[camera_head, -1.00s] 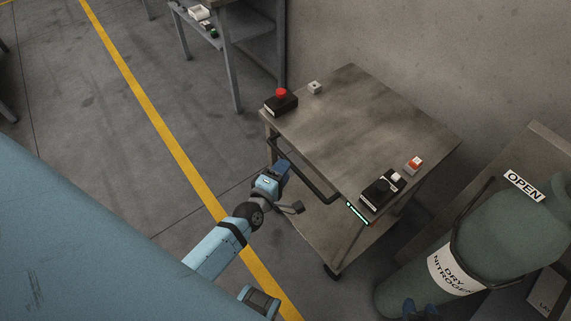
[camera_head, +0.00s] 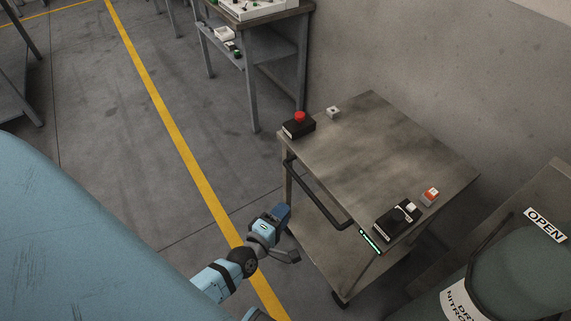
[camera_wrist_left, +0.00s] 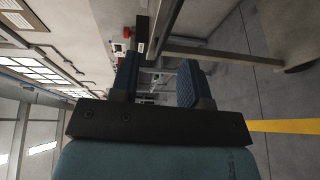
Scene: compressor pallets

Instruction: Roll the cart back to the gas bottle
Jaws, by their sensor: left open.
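The cart (camera_head: 375,145) is a grey two-deck trolley standing by the wall. Its dark handle bar (camera_head: 318,193) runs along the side facing me. The gas bottle (camera_head: 516,268) is a grey-green cylinder at the lower right, partly cut off, with a nitrogen label. It stands beside the cart's right end, with floor between them. My left gripper (camera_head: 284,213) is open and empty, left of and below the handle, apart from it. In the left wrist view its two fingers (camera_wrist_left: 160,82) are spread with nothing between them. My right gripper is out of view.
A workbench (camera_head: 262,50) stands behind. Open floor with a yellow line (camera_head: 165,115) lies left.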

